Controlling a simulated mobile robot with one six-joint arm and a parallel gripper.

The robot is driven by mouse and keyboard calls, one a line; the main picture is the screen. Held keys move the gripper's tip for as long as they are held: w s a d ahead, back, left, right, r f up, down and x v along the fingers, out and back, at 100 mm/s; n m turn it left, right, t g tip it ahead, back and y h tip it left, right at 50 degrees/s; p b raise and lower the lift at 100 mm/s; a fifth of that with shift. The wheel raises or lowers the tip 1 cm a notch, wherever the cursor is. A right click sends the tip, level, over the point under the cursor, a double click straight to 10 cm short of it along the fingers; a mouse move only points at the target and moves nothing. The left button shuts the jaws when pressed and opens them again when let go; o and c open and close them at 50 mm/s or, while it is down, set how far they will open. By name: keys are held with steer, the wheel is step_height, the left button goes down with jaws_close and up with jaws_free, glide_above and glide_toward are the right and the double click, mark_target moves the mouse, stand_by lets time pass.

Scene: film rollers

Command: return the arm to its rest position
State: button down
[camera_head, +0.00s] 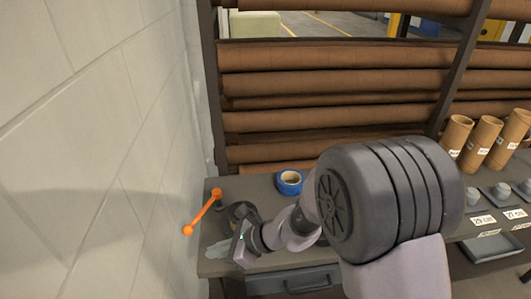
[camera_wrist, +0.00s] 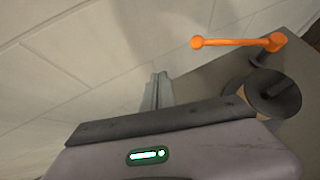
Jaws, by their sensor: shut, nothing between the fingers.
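My arm reaches from the right over the left end of the grey workbench (camera_head: 255,190) in the head view. My gripper (camera_head: 217,250) is low at the bench's left end, by the wall. In the wrist view my gripper (camera_wrist: 158,78) shows its two pale fingers together, with nothing between them. It points toward the block wall, apart from the orange handle.
An orange crank handle (camera_head: 203,211) stands at the bench's left end, beside a dark round part (camera_wrist: 272,95). Blue tape (camera_head: 289,182) lies behind my arm. A pale block wall (camera_head: 95,150) is close on the left. Cardboard tubes (camera_head: 480,141) stand at right.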

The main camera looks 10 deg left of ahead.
steer(key=s+d+r+n+t+h, duration=0.1)
steer(key=s+d+r+n, duration=0.1)
steer(key=d+r+n, duration=0.4)
steer(key=s+d+r+n+t+h, duration=0.1)
steer(key=s+d+r+n+h, duration=0.15)
steer(key=d+r, duration=0.7)
steer(key=s+d+r+n+t+h, duration=0.1)
steer(key=s+d, duration=0.3)
steer(key=d, duration=0.4)
steer(key=s+d+r+n+t+h, duration=0.2)
steer(key=s+d+n+t+h, duration=0.1)
steer(key=d, duration=0.6)
steer(key=shift+s+d+h, duration=0.2)
steer(key=shift+s+h, duration=0.3)
steer(key=shift+h, duration=0.05)
